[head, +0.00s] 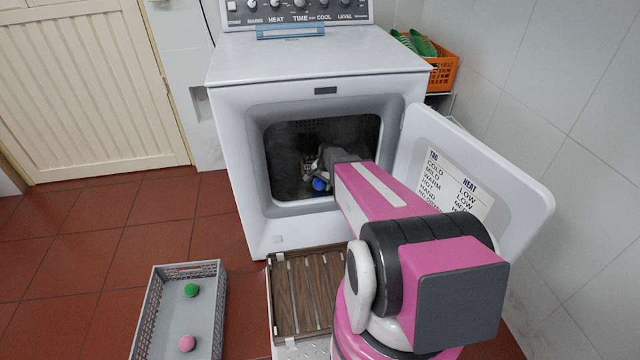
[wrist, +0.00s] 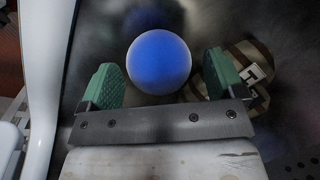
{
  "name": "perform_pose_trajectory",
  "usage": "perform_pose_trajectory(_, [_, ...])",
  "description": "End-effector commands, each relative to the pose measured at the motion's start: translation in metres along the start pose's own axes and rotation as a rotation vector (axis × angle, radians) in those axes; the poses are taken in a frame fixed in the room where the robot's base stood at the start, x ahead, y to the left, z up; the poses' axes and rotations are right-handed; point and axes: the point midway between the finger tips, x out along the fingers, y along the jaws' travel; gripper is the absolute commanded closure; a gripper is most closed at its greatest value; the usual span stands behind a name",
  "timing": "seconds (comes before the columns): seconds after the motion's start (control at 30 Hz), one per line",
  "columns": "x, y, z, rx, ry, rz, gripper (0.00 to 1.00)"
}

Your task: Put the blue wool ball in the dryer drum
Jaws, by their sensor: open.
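The blue wool ball (head: 319,184) shows inside the open dryer drum (head: 290,180), near the lower front of the opening. My gripper (head: 318,170) reaches in through the opening. In the wrist view the ball (wrist: 158,60) sits between and slightly beyond the two green finger pads of my gripper (wrist: 160,78). The fingers are spread wide, with a gap on both sides of the ball. I cannot tell whether the ball rests on the drum floor.
The dryer door (head: 475,180) stands open at the right, close beside my arm. A brown striped piece (wrist: 236,70) lies by the right finger. A grey basket (head: 152,312) on the floor holds a green ball (head: 191,290) and a pink ball (head: 187,343). A slatted wooden rack (head: 300,290) lies before the dryer.

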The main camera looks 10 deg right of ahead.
Motion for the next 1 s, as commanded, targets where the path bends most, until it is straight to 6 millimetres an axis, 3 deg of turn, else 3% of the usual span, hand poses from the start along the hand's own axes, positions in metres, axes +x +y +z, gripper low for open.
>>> perform_pose_trajectory(0.4, [-0.081, 0.001, 0.001, 0.001, 0.002, -0.001, 0.12])
perform_pose_trajectory(0.7, [-0.108, 0.002, 0.003, -0.008, 0.000, 0.002, 0.12])
perform_pose_trajectory(0.83, [-0.124, 0.019, 0.033, -0.120, -0.005, 0.032, 0.12])
perform_pose_trajectory(1.0, [-0.157, 0.062, 0.097, -0.422, -0.029, 0.116, 0.12])
